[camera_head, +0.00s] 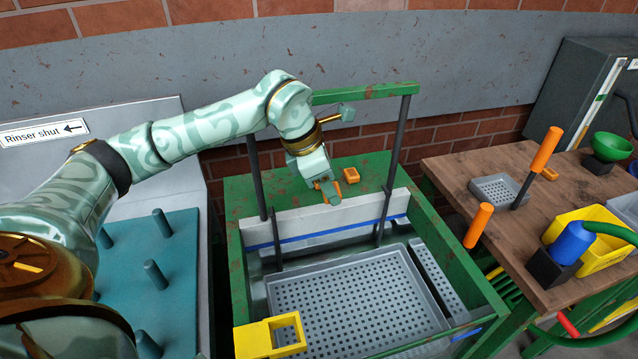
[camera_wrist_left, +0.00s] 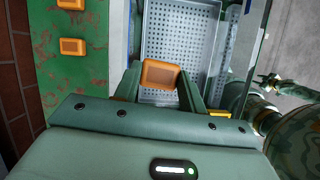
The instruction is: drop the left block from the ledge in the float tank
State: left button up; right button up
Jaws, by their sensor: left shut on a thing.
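My left gripper (camera_head: 328,196) points down near the white back wall of the green tank, beside the ledge. In the left wrist view its fingers (camera_wrist_left: 160,90) are shut on an orange block (camera_wrist_left: 160,74), with the tank's grey perforated tray (camera_wrist_left: 180,32) beyond it. Two more orange blocks lie on the green ledge in that view, a nearer one (camera_wrist_left: 73,46) and one cut by the frame edge (camera_wrist_left: 70,4). The head view clearly shows one ledge block (camera_head: 351,175); the gripper may hide the other. The tank (camera_head: 240,285) has a green rim. My right gripper is not in view.
A green frame (camera_head: 365,92) with dark posts stands over the tank. A yellow square piece (camera_head: 252,341) sits at the tank's front left corner. A teal pegboard (camera_head: 180,290) is at left.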

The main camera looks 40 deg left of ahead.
pick_arm(q)
jog(key=s+d+f+m+g+h+p, duration=0.1)
jog(key=s+d+f+m+g, duration=0.4)
jog(key=d+m, duration=0.65)
notch_tip(320, 180, down, 10)
jog(key=a+b, duration=0.1)
jog(key=b, duration=0.5)
jog(key=shift+s+m+t, duration=0.3)
jog(key=shift+s+m, duration=0.15)
jog(key=o, duration=1)
jog(key=shift+o, duration=0.2)
jog(key=p+v, duration=0.3)
jog(key=v, duration=1.3)
jog(key=shift+w+a, duration=0.1)
jog(key=shift+w, duration=0.05)
